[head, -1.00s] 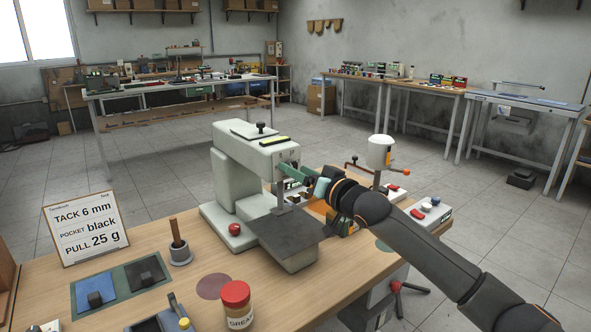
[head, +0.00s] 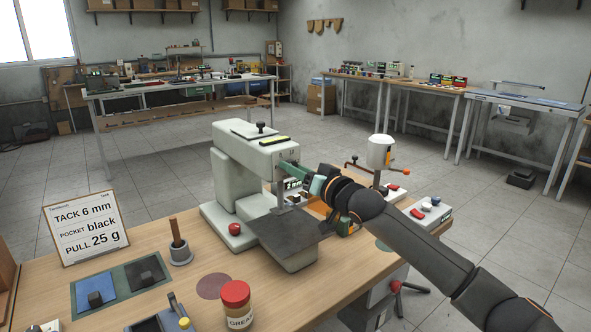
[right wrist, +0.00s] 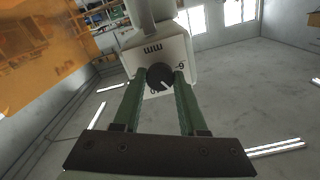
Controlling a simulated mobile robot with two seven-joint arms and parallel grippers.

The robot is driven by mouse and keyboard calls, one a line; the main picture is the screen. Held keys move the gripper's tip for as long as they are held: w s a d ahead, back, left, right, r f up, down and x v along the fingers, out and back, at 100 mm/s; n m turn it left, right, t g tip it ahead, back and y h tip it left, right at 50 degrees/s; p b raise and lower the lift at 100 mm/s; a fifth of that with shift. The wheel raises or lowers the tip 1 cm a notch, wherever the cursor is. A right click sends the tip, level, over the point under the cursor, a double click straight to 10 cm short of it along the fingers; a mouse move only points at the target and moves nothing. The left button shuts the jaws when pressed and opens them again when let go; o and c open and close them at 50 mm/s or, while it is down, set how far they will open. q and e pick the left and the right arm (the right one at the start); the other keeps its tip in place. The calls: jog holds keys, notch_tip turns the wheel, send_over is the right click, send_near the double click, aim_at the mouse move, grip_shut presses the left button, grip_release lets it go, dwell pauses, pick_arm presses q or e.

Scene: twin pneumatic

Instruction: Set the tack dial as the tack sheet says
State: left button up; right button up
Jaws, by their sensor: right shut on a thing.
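The tack sheet (head: 87,230) stands at the left of the bench and reads "TACK 6 mm", "POCKET black", "PULL 25 g". The pale machine (head: 232,180) stands mid-bench. In the right wrist view the dark round tack dial (right wrist: 160,77) sits on a white face with "mm" and numerals, seen inverted. A light pointer mark shows on the knob; I cannot tell its exact setting. My right gripper (right wrist: 160,80) is shut on the dial, one green finger on each side. In the head view the gripper (head: 287,168) is at the machine's head and hides the dial. My left gripper is out of view.
A grease jar (head: 236,304), a wooden-handled tool in a grey holder (head: 180,254) and a blue-and-black tray (head: 121,281) occupy the front left. A white cylindrical device (head: 380,152) stands behind my right arm. A red button (head: 234,229) is on the machine base.

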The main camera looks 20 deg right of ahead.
grip_shut()
pick_arm(q)
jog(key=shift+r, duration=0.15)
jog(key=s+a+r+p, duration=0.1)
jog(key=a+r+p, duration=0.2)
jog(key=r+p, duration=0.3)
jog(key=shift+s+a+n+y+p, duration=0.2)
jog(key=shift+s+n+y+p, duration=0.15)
jog(key=shift+p, duration=1.75)
pick_arm(e)
jog(key=shift+n, duration=5.8)
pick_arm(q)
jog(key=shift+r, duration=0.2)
pick_arm(e)
jog(key=shift+n, duration=0.3)
